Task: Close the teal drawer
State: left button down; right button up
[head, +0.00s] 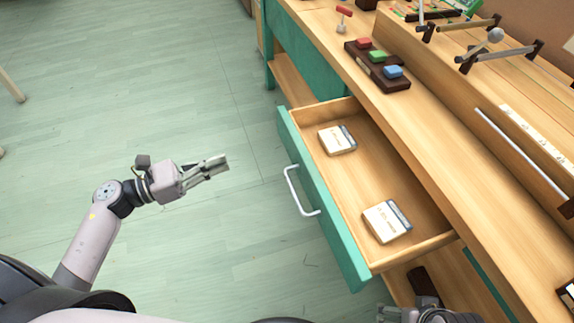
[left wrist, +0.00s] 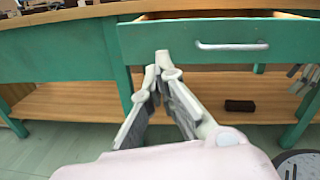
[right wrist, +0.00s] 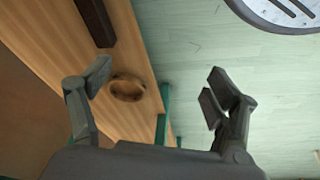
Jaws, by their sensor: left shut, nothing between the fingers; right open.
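The teal drawer (head: 338,222) is pulled out from the wooden workbench, and its open inside shows in the head view. Two small labelled boxes, one farther back (head: 337,140) and one nearer (head: 384,222), lie in it. Its pale bar handle (head: 299,192) is on the front; the front and handle also show in the left wrist view (left wrist: 232,46). My left gripper (head: 222,162) is shut and empty, left of the drawer front and apart from it. My right gripper (right wrist: 157,82) is open and empty; in the head view it is partly cut off at the bottom, below the drawer's near end.
A lower shelf (left wrist: 75,103) under the bench bears a dark block (left wrist: 240,105) and a round wooden ring (right wrist: 127,88). On the bench top stand a dark block with coloured buttons (head: 377,65) and several metal rods on brackets. The floor (head: 170,80) left of the drawer is clear.

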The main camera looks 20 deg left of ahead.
pick_arm(q)
jog(key=s+d+m+g, duration=0.1)
jog(key=m+g, duration=0.1)
jog(key=m, duration=0.1)
send_near(293, 147)
jog(key=shift+h, duration=0.4)
jog(key=x, duration=0.7)
jog(key=shift+w+f, duration=0.15)
jog(key=shift+f, duration=0.25)
pick_arm(e)
jog(key=shift+s+d+f, duration=0.1)
jog(key=shift+f, duration=0.05)
pick_arm(q)
jog(key=shift+d, duration=0.1)
